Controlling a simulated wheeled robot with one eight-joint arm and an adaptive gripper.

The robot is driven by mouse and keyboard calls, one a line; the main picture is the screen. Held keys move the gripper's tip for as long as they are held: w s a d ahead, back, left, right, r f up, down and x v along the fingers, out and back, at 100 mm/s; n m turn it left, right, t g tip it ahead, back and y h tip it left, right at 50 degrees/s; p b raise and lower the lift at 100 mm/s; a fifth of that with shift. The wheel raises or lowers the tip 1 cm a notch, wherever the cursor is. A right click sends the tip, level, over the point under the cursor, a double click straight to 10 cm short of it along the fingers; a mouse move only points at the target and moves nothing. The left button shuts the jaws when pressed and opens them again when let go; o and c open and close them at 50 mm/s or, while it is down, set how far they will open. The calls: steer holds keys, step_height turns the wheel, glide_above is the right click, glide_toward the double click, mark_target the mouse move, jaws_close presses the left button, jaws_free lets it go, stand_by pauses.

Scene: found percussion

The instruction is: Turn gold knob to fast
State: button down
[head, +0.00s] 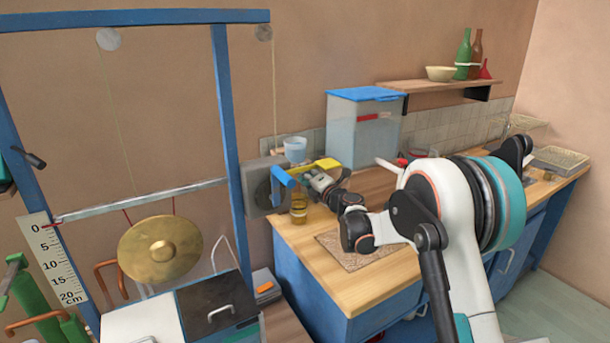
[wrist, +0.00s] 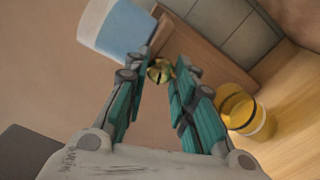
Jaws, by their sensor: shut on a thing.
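The gold knob (wrist: 160,72) shows in the wrist view as a small round brass piece with a dark line across its face. The fingertips of my gripper (wrist: 160,77) stand on either side of it, and my gripper is shut on it. In the head view my gripper (head: 311,181) is by the wall end of the wooden counter, beside a grey box with a dark round face (head: 259,190). The knob cannot be made out in the head view, and I see no speed marking in either view.
An amber jar (head: 298,212) stands on the counter just below my gripper; it also shows in the wrist view (wrist: 241,110). A pale blue cup (head: 295,152) is close above. A blue-lidded bin (head: 362,140) stands behind. A gong (head: 160,250) hangs at left.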

steer(key=shift+f+n, duration=0.1)
steer(key=shift+n, duration=1.2)
steer(key=c, duration=1.4)
jaws_free()
steer(key=shift+o, duration=0.2)
steer(key=shift+s+d, duration=0.1)
steer(key=v, duration=1.1)
steer(key=shift+s+d, duration=0.25)
steer(key=shift+s, duration=0.05)
